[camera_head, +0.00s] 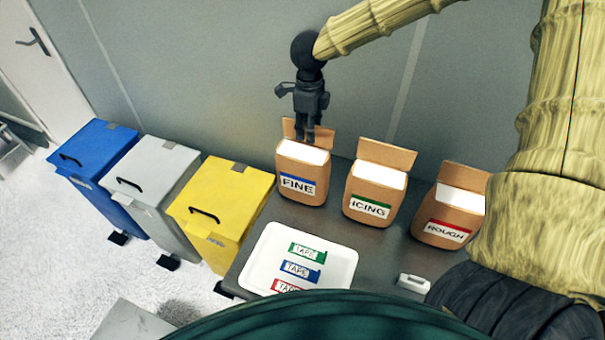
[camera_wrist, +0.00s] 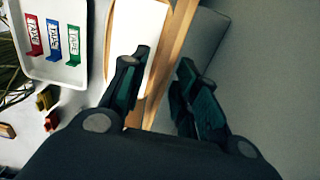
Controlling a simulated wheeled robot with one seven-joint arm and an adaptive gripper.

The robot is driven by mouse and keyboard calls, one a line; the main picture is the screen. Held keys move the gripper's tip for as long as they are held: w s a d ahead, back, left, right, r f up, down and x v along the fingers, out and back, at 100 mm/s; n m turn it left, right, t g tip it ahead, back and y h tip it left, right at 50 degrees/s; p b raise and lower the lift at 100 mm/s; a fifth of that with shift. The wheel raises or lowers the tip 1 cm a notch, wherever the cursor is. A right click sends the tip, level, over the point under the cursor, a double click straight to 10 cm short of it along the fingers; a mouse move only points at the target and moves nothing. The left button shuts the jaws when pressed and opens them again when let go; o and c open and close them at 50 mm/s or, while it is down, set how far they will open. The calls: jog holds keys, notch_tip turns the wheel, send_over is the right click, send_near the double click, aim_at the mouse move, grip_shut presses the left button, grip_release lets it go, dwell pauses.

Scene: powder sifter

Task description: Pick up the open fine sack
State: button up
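The open fine sack (camera_head: 301,190) is brown with a blue "FINE" label and a white inside, and stands upright at the left of a row of three sacks. Its back flap stands up. My gripper (camera_head: 303,143) points down over the back of this sack. In the wrist view, my gripper (camera_wrist: 160,75) has its two fingers apart, with the sack's brown upper edge (camera_wrist: 176,50) between them. The left finger is over the white opening, the right one over the grey beyond. I cannot tell whether either finger touches the sack.
The icing sack (camera_head: 374,196) and the rough sack (camera_head: 442,232) stand to the right. A white tray (camera_head: 342,262) with green, blue and red tape pieces lies in front. Yellow (camera_head: 219,212), grey (camera_head: 150,181) and blue (camera_head: 97,166) bins stand left. A wall is close behind.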

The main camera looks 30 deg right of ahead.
jog(key=shift+w, duration=0.1)
grip_shut()
